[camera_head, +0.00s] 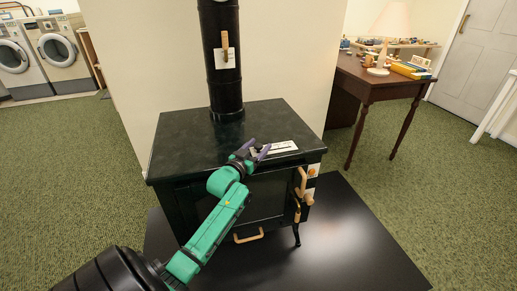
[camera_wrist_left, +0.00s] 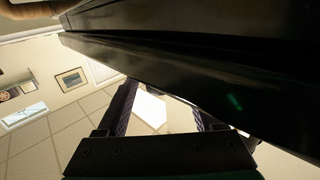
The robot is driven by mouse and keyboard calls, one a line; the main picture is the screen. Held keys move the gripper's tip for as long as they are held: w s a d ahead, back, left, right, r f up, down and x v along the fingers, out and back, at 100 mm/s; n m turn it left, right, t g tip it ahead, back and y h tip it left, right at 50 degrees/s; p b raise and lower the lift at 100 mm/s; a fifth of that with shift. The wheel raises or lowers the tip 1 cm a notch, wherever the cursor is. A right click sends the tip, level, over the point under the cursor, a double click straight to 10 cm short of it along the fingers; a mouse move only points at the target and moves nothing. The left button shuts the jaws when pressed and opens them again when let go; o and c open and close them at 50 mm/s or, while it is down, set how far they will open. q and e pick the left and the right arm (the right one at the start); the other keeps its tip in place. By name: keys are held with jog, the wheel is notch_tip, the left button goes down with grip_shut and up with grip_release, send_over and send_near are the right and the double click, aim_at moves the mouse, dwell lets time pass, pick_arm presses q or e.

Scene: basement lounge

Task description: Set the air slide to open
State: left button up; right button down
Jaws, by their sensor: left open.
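A dark wood stove (camera_head: 190,150) stands in the middle of the head view. Light wooden handles and knobs (camera_head: 311,171) sit at its front right corner. A wooden bar handle (camera_head: 248,236) shows low on its front. I cannot tell which of these is the air slide or how it is set. My left gripper (camera_head: 255,151) is open at the stove's front top edge, beside a white label plate (camera_head: 283,147). In the left wrist view the gripper's two fingers (camera_wrist_left: 163,112) are apart with nothing seen between them, below a dark stove edge (camera_wrist_left: 190,70). My right gripper is out of view.
A black flue pipe (camera_head: 222,85) with a wooden damper handle (camera_head: 225,46) rises from the stove. A black floor plate (camera_head: 360,245) lies under it. A wooden table (camera_head: 365,85) with a lamp (camera_head: 388,25) stands behind right. Green carpet (camera_head: 70,190) is free at left.

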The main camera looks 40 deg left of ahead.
pick_arm(q)
grip_shut()
jog(key=shift+w, duration=0.1)
dwell(1.4)
